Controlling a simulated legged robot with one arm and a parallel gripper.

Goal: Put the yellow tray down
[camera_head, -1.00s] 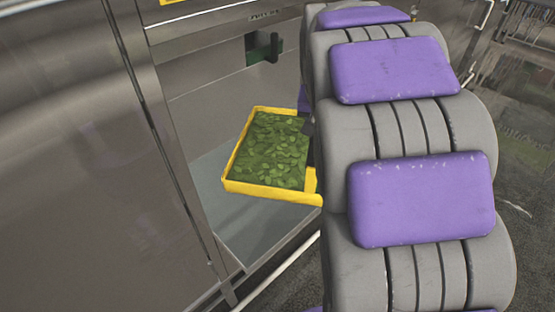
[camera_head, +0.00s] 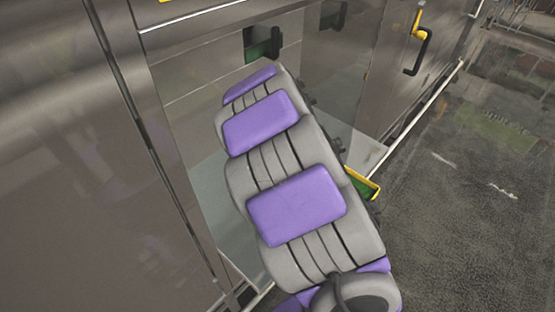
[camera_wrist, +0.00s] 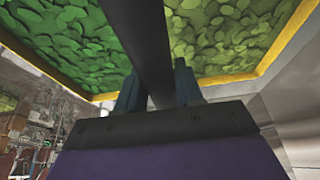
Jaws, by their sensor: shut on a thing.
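The yellow tray (camera_head: 362,184) shows only as a small corner past the right side of my arm in the head view; my arm hides the rest. In the wrist view the tray's yellow rim (camera_wrist: 268,68) and its green leaf-like contents fill the top of the picture. My gripper (camera_wrist: 158,90) is shut on the tray, with its fingers on either side of a dark bar that crosses over the tray. The gripper is hidden behind my arm in the head view.
A metal machine with an open bay (camera_head: 205,60) stands at the left and back. A dark opening with a green part (camera_head: 262,45) is in its back wall. A black and yellow handle (camera_head: 418,48) is on the panel at the right. The floor (camera_head: 470,220) at the right is clear.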

